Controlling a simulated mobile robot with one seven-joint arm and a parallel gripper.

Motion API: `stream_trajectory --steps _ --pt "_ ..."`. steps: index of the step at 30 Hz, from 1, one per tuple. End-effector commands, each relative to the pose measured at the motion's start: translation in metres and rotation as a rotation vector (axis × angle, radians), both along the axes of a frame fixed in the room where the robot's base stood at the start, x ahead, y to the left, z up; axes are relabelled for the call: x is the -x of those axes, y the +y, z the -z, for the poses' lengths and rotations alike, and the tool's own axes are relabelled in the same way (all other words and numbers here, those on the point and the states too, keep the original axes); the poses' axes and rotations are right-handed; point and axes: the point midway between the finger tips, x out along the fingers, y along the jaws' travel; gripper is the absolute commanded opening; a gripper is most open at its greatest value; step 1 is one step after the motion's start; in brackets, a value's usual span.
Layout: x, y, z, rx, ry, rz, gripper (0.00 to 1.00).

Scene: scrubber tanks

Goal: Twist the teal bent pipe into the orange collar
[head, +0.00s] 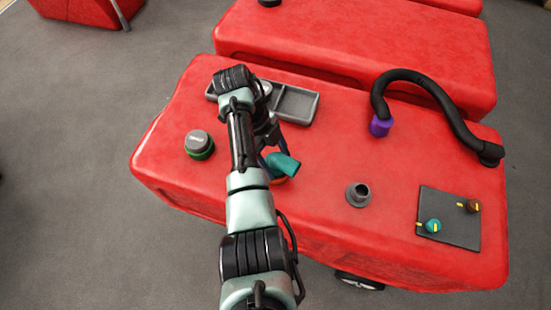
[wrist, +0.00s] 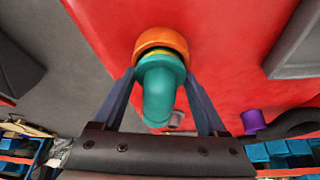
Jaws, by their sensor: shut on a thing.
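The teal bent pipe (head: 283,165) is at the middle of the red tank's top in the head view, partly hidden by my arm. In the wrist view the pipe (wrist: 160,90) sits between the two fingers of my gripper (wrist: 160,82), which is shut on it. The orange collar (wrist: 161,40) is at the pipe's far end, with a thin yellow ring showing where they meet. I cannot tell how deep the pipe sits in it. In the head view only a sliver of the collar (head: 279,181) shows below the pipe.
On the red tank (head: 330,150) are a grey tray (head: 297,103) behind, a grey cap with a green rim (head: 199,144) to the left, and a grey port (head: 358,194) to the right. A black hose with a purple end (head: 380,126) and a dark panel with two knobs (head: 450,232) lie further right.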

Motion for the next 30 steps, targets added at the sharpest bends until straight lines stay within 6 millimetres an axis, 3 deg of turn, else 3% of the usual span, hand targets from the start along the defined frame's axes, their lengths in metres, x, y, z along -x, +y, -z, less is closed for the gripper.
stream_trajectory --steps 30 --pt "0.0013 -0.0006 0.0019 0.001 0.004 0.152 0.16"
